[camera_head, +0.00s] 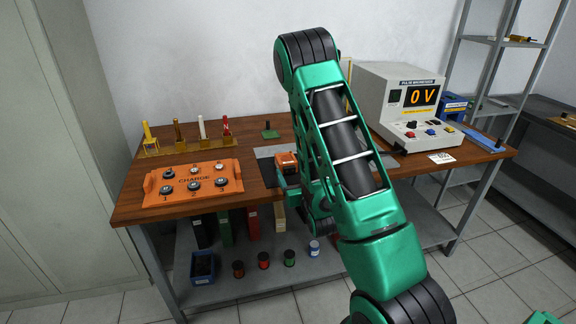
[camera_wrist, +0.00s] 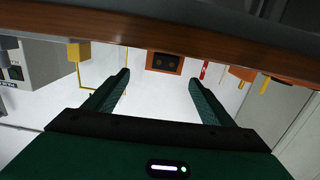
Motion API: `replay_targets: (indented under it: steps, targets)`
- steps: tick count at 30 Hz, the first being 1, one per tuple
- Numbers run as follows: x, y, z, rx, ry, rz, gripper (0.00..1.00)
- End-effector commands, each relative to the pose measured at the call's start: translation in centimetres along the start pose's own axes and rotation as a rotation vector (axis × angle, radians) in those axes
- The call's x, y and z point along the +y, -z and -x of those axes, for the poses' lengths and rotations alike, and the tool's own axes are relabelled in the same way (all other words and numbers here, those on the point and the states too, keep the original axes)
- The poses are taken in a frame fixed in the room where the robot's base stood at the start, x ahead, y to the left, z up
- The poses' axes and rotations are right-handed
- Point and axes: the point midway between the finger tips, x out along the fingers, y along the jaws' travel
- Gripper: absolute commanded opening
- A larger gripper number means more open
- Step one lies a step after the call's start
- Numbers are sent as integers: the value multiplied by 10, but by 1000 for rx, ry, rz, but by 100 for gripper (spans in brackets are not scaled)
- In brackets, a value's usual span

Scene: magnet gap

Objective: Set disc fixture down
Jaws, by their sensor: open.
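An orange block (camera_head: 286,160) stands on a dark mat (camera_head: 268,170) at the middle of the table, partly hidden by my green arm. In the head view my arm hides most of the gripper.
An orange tray marked CHARGE (camera_head: 194,180) with several round pieces lies at the left. A gold rack (camera_head: 188,145) with upright tools stands behind it. A grey meter reading 0 V (camera_head: 400,100) stands at the right. A small green piece (camera_head: 270,133) sits at the back.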

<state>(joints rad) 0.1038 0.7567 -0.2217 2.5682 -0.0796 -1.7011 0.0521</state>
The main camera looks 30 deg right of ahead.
Motion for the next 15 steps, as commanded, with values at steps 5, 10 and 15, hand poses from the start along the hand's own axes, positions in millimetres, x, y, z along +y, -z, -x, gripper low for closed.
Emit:
replay_targets:
  steps: [5,10,15]
  targets:
    - [0,-1,1,52,4,-16,77]
    - [-2,0,-20,60,6,-19,77]
    - [-1,0,-43,56,5,-19,77]
